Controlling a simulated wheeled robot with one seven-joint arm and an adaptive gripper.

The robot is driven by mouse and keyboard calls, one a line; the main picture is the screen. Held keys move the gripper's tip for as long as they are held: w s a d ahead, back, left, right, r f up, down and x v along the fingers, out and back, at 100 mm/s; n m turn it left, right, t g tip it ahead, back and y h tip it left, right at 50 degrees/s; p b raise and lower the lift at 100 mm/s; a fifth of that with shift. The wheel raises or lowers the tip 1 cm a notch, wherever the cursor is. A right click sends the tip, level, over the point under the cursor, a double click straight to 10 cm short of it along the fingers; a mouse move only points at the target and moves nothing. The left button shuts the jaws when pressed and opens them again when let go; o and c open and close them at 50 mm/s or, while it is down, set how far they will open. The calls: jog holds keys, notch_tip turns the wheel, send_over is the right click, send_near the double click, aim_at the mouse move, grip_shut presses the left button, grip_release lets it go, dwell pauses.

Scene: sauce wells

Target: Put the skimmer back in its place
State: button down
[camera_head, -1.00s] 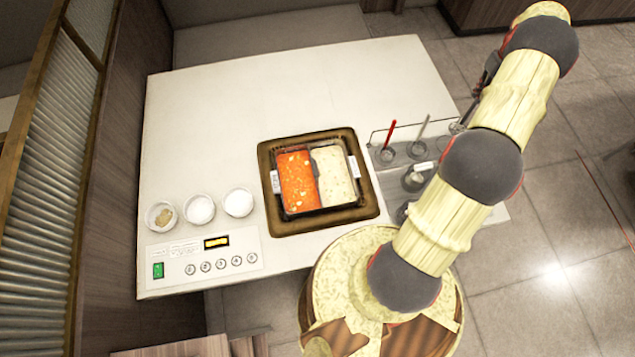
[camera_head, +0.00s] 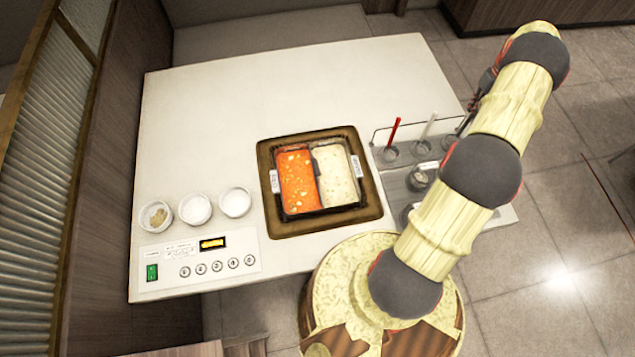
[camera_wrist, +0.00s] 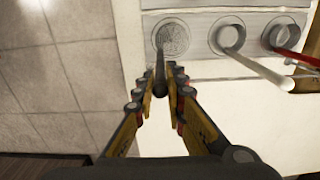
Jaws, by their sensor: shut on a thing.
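The skimmer (camera_wrist: 172,38) shows in the wrist view as a round mesh head with a dark handle running down toward me. My gripper (camera_wrist: 165,88) is shut on that handle. The mesh head lies over or in the leftmost round well in the wrist view; I cannot tell whether it is fully down inside. In the head view my arm hides most of the gripper and the skimmer.
The wells' grey panel (camera_wrist: 203,72) also holds a white-handled tool (camera_wrist: 262,70) and a red-handled tool (camera_wrist: 300,57). The hot pot (camera_head: 319,178), with red and white broth, sits left of the wells in the head view. The white tabletop (camera_head: 240,95) is mostly clear.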

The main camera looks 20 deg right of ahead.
jog(key=shift+f, duration=0.35)
jog(key=shift+f+b, duration=0.35)
dwell(0.6)
jog(key=c, duration=1.8)
grip_release()
jog(key=shift+o, duration=0.4)
jog(key=o, duration=0.8)
jog(key=shift+c, duration=0.2)
jog(key=shift+r, duration=0.15)
jog(key=shift+r+p, duration=2.2)
jog(key=shift+r, duration=3.2)
